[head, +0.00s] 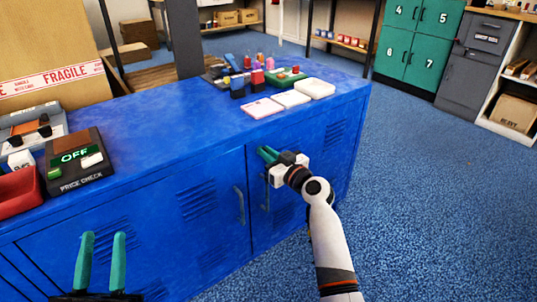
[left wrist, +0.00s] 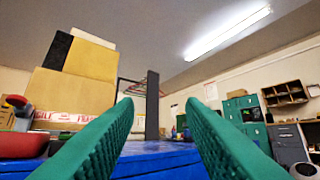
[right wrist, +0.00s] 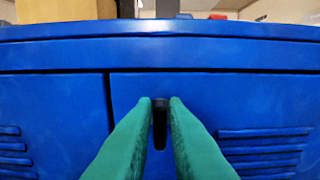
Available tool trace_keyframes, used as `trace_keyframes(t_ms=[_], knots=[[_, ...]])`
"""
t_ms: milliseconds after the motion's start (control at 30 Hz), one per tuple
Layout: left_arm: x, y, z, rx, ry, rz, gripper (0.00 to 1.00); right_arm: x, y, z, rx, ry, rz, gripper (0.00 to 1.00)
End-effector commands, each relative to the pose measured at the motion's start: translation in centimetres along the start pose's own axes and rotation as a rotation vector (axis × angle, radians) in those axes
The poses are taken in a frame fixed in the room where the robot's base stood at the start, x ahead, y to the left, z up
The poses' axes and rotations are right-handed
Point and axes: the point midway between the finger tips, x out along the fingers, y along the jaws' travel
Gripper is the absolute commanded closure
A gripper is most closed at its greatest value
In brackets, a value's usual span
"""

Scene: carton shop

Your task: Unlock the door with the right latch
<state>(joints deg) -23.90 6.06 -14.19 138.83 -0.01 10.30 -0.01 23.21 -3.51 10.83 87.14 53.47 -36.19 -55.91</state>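The blue cabinet's right door (right wrist: 240,105) is closed, with a dark upright latch (right wrist: 160,122) near its upper left corner. My right gripper (right wrist: 160,103) has its green fingers drawn close together on both sides of this latch and looks shut on it. In the head view, my right gripper (head: 267,154) is at the cabinet front just below the top, and the latch is hidden there. My left gripper (head: 102,236) is open and empty in front of the cabinet's left part. Its spread fingers also show in the left wrist view (left wrist: 160,103).
The blue cabinet top (head: 180,115) holds a price-check device (head: 80,175), a red tray (head: 20,192), small goods and pale boxes (head: 290,98). Door handles (head: 239,205) stick out below. Blue floor (head: 430,200) is clear to the right. Green lockers (head: 418,42) stand behind.

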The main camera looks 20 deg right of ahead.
Motion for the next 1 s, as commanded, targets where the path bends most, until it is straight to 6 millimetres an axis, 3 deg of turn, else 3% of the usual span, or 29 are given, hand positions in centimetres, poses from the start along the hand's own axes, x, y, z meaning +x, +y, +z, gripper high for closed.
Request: trace_keyframes(t_ms=[467, 1000], knots=[[0.1, 0.0, -0.5, 0.001, 0.034, 0.001, 0.64, 0.0, -0.1, 0.0, 0.062, 0.000, -0.001, 1.00], [-1.0, 0.8, -5.0, 0.013, 0.355, 0.018, 0.64, 0.0, -0.4, 0.0, 0.507, 0.000, 0.000, 1.00]])
